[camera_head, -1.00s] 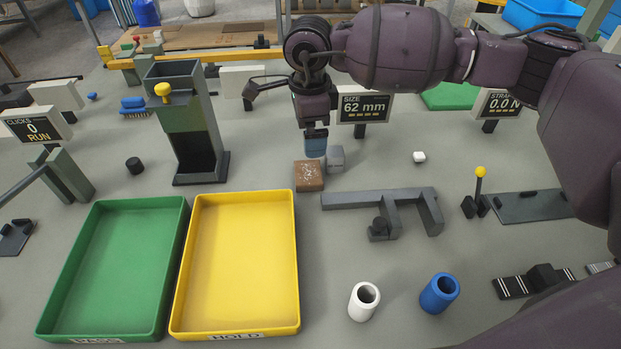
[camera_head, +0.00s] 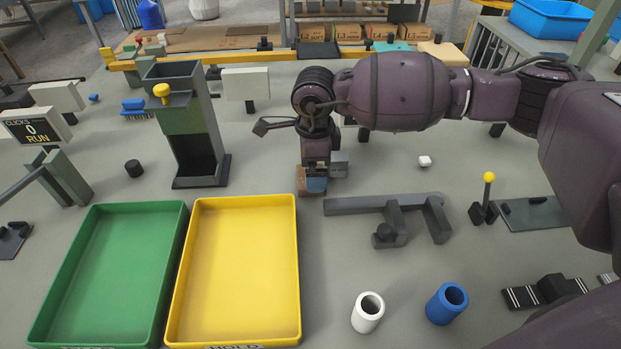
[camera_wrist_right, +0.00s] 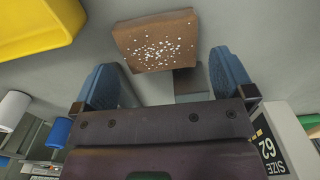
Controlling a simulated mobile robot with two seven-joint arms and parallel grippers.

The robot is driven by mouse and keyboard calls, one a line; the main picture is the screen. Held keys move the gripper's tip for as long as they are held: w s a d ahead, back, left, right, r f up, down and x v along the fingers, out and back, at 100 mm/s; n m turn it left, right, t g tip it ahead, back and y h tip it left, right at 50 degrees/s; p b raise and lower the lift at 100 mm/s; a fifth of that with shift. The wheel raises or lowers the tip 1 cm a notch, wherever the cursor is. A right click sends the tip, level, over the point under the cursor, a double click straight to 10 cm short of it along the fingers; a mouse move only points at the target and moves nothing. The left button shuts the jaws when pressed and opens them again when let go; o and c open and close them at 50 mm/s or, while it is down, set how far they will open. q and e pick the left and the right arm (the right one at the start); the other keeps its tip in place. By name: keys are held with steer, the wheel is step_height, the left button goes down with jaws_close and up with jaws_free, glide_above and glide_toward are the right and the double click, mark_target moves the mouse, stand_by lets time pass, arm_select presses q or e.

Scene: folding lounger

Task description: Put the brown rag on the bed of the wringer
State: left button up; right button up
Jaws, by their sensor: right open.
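A brown, white-speckled block-like piece (camera_head: 303,180), the only brown item I see that could be the rag, lies on the table right of the yellow tray. It shows clearly in the right wrist view (camera_wrist_right: 155,40). My right gripper (camera_head: 316,184) is low beside it and partly hides it. In the right wrist view the blue fingers (camera_wrist_right: 165,76) are apart, with the brown piece just beyond their tips. A grey block (camera_head: 339,165) stands close by. I cannot tell which fixture is the wringer; a tall grey-green frame with a yellow knob (camera_head: 183,115) stands left. My left gripper is out of view.
A green tray (camera_head: 184,225) and a yellow tray (camera_head: 297,225) fill the front left. A grey bracket (camera_head: 360,204) lies right of the gripper. A white cup (camera_head: 366,316) and a blue cup (camera_head: 445,305) stand in front. A lever (camera_head: 485,200) stands at right.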

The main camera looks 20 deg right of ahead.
step_height(320, 180, down, 3)
steer(key=c, duration=0.8)
steer(key=shift+r, duration=0.3)
step_height(320, 180, up, 20)
steer(key=p, duration=0.2)
steer(key=shift+f, duration=0.2)
